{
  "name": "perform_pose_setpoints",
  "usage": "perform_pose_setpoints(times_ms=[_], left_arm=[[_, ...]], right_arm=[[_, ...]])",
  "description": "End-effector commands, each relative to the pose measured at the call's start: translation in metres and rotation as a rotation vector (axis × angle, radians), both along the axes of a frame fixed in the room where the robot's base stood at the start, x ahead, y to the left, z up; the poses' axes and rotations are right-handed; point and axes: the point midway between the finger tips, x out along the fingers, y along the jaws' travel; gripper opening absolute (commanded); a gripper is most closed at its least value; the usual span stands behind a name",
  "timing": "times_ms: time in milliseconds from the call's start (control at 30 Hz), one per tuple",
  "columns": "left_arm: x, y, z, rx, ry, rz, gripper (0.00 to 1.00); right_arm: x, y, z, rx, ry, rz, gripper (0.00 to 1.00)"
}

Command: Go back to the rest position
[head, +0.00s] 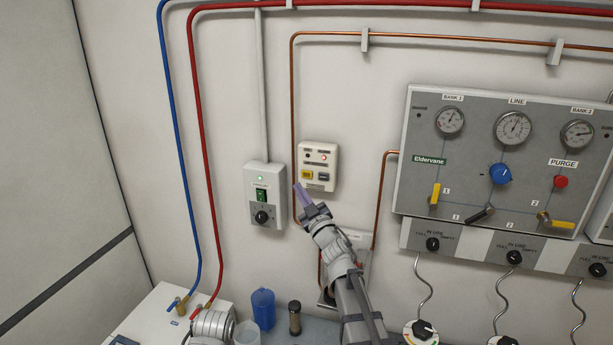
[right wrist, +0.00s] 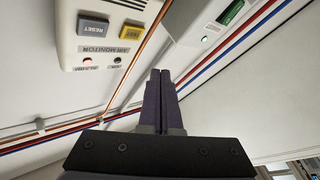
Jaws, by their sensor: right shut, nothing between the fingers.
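My right gripper (head: 297,186) is in front of the wall, just below and left of the air monitor (head: 331,153). Its purple fingers are shut together with nothing between them. The right wrist view shows the two closed fingers (right wrist: 160,73) side by side, pointing away from the camera. In that view the air monitor (right wrist: 75,55) is at the upper left, with a grey RESET button (right wrist: 93,26) and a yellow button (right wrist: 131,32). In the head view a red light (head: 323,157) glows on the monitor. My left gripper is not in view.
A switch box (head: 264,213) with a green light is on the wall left of my gripper. A copper pipe (head: 293,100) runs beside the monitor. The gauge panel (head: 470,160) is at the right. A blue container (head: 263,309) and a dark cylinder (head: 295,318) stand low down.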

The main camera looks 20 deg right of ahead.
Motion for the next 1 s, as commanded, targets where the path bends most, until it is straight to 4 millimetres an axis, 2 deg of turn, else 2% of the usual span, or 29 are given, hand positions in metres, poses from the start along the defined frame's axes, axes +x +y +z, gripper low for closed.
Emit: perform_pose_setpoints(times_ms=[133,233,367,467,567,667,767,800,900,1000], left_arm=[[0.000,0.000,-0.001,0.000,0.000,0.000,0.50],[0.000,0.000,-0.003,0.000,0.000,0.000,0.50],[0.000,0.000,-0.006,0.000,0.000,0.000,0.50],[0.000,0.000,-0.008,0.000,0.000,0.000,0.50],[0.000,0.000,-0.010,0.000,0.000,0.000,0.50],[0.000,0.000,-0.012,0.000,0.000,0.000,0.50],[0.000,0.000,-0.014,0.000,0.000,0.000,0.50],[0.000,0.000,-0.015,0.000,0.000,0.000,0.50],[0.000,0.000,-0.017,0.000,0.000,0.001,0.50],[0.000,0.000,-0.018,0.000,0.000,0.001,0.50]], right_arm=[[0.000,0.001,-0.006,0.012,0.027,-0.023,0.00],[-0.001,0.005,-0.025,0.047,0.110,-0.083,0.00],[-0.010,0.015,-0.071,0.106,0.309,-0.197,0.00],[-0.027,0.028,-0.115,0.142,0.496,-0.271,0.00],[-0.054,0.046,-0.160,0.159,0.699,-0.326,0.00],[-0.092,0.068,-0.203,0.157,0.914,-0.361,0.00],[-0.141,0.093,-0.242,0.136,1.138,-0.377,0.00],[-0.162,0.104,-0.255,0.120,1.229,-0.378,0.00],[-0.217,0.126,-0.281,0.072,1.442,-0.371,0.00],[-0.266,0.144,-0.295,0.017,1.621,-0.353,0.00]])
